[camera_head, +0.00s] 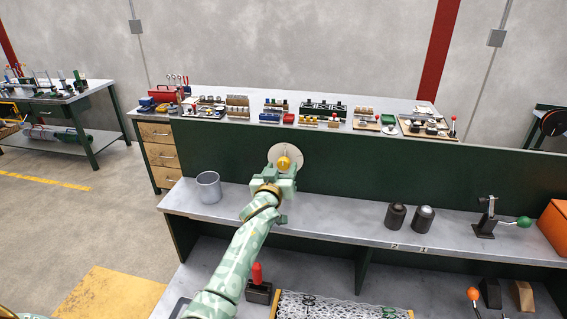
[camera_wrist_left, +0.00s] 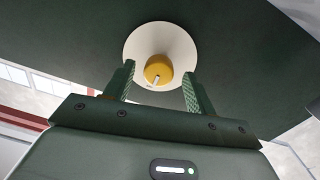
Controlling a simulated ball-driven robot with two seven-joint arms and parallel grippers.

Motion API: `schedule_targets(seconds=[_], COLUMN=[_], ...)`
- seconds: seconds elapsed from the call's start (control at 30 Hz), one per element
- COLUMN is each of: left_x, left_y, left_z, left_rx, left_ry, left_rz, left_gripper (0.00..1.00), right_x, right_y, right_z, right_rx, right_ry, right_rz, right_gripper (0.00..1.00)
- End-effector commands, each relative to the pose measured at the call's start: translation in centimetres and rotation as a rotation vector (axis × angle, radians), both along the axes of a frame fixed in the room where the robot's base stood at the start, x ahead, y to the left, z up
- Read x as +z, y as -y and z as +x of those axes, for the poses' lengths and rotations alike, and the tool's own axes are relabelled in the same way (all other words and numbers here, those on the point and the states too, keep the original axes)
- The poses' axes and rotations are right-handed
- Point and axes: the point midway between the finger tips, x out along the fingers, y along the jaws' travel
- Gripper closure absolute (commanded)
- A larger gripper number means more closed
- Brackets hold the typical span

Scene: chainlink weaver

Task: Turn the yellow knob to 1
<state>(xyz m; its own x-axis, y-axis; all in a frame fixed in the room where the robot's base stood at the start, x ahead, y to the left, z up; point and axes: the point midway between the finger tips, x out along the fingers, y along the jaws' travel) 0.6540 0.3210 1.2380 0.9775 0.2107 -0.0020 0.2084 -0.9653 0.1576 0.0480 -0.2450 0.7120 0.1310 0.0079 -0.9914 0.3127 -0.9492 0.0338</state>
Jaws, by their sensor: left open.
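The yellow knob (camera_head: 284,163) sits on a pale round dial plate on the dark green upright panel, near the middle of the head view. In the left wrist view the knob (camera_wrist_left: 158,70) shows a white pointer line toward the picture's lower left, on the white dial plate (camera_wrist_left: 146,44). No dial numbers can be read. My left gripper (camera_head: 283,178) is right in front of the dial. In the left wrist view its open fingers (camera_wrist_left: 158,80) stand on either side of the knob, with a gap visible on both sides. My right gripper is not in view.
A grey metal cup (camera_head: 208,187) stands on the shelf left of my left arm. Two dark cylinders (camera_head: 395,216) stand to the right, by the labels 2 and 1. A green-handled clamp (camera_head: 487,222) and an orange box (camera_head: 553,226) are farther right. The shelf between is clear.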

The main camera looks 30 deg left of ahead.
Motion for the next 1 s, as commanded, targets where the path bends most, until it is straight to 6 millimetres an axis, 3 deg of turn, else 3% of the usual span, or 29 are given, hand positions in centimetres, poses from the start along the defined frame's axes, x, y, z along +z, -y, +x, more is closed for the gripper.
schedule_targets(seconds=[0.13, 0.37, 0.5, 0.53, 1.0], left_x=[0.0, 0.0, 0.0, 0.0, 0.0], left_y=[0.1, 0.1, 0.1, 0.1, 0.1], left_z=[0.0, 0.1, 0.0, 0.1, 0.0], left_rx=[0.000, 0.000, 0.000, 0.000, 0.000], left_ry=[0.000, 0.000, 0.000, 0.000, -0.023], left_rz=[0.000, 0.000, 0.000, 0.000, 0.084], left_gripper=[0.44, 0.44, 0.83, 0.89, 0.89], right_x=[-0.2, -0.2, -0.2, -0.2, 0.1], right_y=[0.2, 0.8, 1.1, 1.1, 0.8], right_z=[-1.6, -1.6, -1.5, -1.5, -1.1], right_rx=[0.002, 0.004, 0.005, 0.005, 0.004], right_ry=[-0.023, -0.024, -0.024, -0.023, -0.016], right_rz=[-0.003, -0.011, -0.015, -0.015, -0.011], right_gripper=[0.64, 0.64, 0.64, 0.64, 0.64])
